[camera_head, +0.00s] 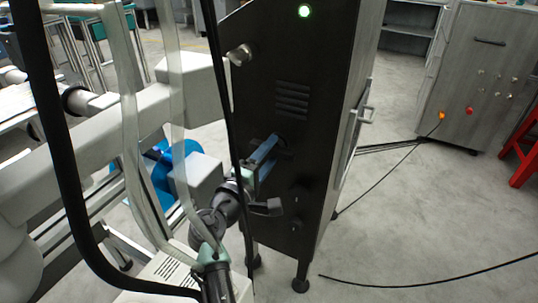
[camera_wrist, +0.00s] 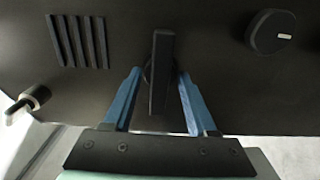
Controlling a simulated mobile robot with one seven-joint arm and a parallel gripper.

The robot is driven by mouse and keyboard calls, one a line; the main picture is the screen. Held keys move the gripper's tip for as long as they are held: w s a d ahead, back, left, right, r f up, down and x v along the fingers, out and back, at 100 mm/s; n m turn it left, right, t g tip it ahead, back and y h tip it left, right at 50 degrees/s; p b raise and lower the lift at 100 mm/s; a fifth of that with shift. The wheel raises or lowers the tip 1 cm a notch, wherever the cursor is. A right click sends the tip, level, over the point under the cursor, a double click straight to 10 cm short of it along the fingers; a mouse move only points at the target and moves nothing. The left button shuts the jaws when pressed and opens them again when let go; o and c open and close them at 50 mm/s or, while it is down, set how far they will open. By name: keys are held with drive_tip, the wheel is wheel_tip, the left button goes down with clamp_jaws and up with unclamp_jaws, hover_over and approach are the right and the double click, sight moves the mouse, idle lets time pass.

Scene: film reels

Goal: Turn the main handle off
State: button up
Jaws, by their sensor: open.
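The black main handle (camera_wrist: 161,75) is a flat bar on the front of the dark cabinet (camera_head: 325,60). In the wrist view it stands between the two blue fingers of my gripper (camera_wrist: 160,75), parallel to the vent slots, which run level in the head view. The fingers are open, one on each side of the bar, with gaps visible on both sides. In the head view my gripper (camera_head: 265,158) is at the cabinet front below the vents, and its fingers mostly hide the handle. A green lamp (camera_head: 304,11) is lit at the cabinet top.
A round black knob (camera_wrist: 271,31) sits beside the handle in the wrist view. Vent slots (camera_wrist: 78,41) and a metal knob (camera_wrist: 35,97) are on its other side. A grey cabinet (camera_head: 480,75) stands at the right. Cables (camera_head: 430,284) lie on otherwise open floor.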

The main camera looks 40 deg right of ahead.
clamp_jaws()
drive_tip(key=m+b, duration=0.1)
drive_tip(key=b, duration=0.1)
drive_tip(key=m+b, duration=0.2)
drive_tip(key=shift+f, duration=0.3)
drive_tip(key=m+b, duration=0.5)
drive_tip(key=shift+m+b, duration=0.4)
drive_tip(key=m+b, duration=0.4)
drive_tip(key=shift+r+m+b, duration=0.2)
drive_tip(key=shift+m+b, duration=0.9)
drive_tip(key=shift+m, duration=0.6)
